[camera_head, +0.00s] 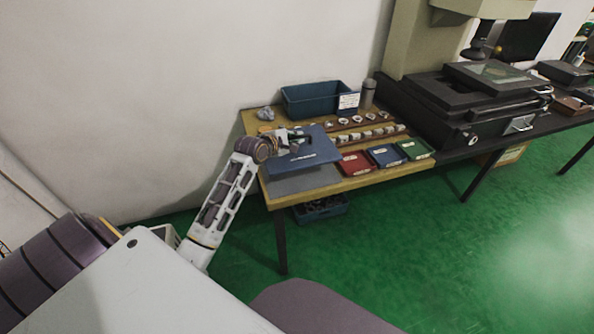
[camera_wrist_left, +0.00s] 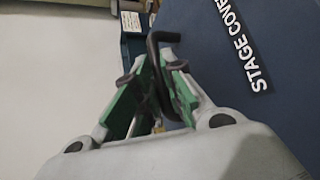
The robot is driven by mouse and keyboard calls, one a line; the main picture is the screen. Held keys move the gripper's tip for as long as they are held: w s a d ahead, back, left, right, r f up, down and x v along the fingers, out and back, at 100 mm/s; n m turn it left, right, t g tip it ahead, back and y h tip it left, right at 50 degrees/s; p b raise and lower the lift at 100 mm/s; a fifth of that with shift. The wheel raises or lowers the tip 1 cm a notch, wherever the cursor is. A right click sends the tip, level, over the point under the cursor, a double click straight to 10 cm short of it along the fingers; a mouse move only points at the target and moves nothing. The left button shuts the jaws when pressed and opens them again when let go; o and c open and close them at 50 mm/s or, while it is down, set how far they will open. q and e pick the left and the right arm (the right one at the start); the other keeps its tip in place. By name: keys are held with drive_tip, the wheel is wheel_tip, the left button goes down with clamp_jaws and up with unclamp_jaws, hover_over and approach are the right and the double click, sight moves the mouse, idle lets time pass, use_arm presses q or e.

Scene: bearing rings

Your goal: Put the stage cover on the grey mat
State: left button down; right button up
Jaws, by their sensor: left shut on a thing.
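The stage cover (camera_head: 305,152) is a dark blue flat panel with a white-lettered label, over the left part of the wooden table. It also fills the right side of the left wrist view (camera_wrist_left: 225,60), where its label reads "STAGE COVE". My left gripper (camera_head: 299,141) is at the cover's top. In the left wrist view its green-padded fingers (camera_wrist_left: 158,92) are shut on the cover's black bent handle (camera_wrist_left: 160,60). The grey mat (camera_head: 305,181) shows below the cover at the table's front left; the cover hides its back part. I cannot tell whether they touch. My right gripper is out of view.
A blue-green bin (camera_head: 311,99) stands at the table's back. Red (camera_head: 354,163), blue (camera_head: 384,156) and green (camera_head: 414,149) trays line the front edge, right of the mat. Rows of small rings lie behind them. A large machine (camera_head: 470,95) stands on the right.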

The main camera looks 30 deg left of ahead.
use_arm(q)
drive_tip(key=shift+r, duration=0.1)
wheel_tip(320, 180, down, 6)
drive_tip(key=shift+r+b, duration=0.1)
drive_tip(key=shift+b, duration=0.5)
drive_tip(key=shift+f, duration=0.25)
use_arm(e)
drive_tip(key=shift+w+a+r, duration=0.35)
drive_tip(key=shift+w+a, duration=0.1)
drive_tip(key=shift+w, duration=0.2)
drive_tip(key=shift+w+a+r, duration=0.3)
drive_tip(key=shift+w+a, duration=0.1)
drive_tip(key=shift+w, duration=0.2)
use_arm(q)
drive_tip(key=shift+f, duration=0.1)
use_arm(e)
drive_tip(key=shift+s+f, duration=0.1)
